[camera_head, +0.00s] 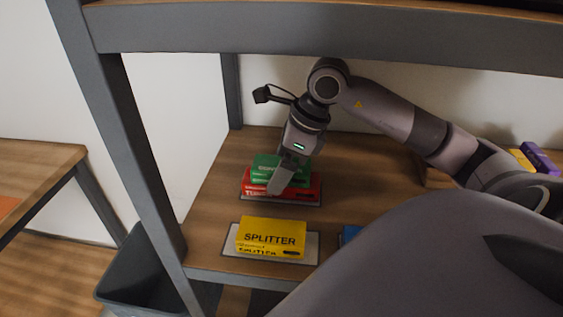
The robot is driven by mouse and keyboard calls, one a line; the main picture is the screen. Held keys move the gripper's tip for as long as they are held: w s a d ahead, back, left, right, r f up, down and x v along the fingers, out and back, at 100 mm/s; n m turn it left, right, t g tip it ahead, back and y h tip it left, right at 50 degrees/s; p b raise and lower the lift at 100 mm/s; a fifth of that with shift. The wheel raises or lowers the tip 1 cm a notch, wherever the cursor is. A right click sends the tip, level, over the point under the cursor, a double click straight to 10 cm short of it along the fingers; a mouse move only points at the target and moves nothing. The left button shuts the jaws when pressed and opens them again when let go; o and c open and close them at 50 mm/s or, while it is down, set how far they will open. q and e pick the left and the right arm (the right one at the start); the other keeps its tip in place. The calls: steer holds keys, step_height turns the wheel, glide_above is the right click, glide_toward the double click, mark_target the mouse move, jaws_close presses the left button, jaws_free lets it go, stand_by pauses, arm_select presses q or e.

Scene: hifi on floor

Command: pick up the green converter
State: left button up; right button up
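The green converter (264,165) is a green box lying on top of a red box (255,186) with lettering that starts "TU". Both lie on a pale mat on the wooden shelf, in the middle of the head view. My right arm comes in from the right, and its gripper (281,182) points down at the stack. A grey finger covers part of the fronts of the green and red boxes. Whether the fingers are apart or touch the green box cannot be made out. My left gripper is not in view.
A yellow SPLITTER box (271,236) lies on a mat nearer the shelf's front edge, with a blue item (349,234) to its right. Purple and yellow boxes (538,158) stand far right. Grey posts and an upper beam (300,35) frame the shelf. A dark bin (150,275) stands lower left.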

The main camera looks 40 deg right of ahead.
steer(key=shift+f, duration=0.1)
stand_by(0.3)
steer(key=c, duration=1.2)
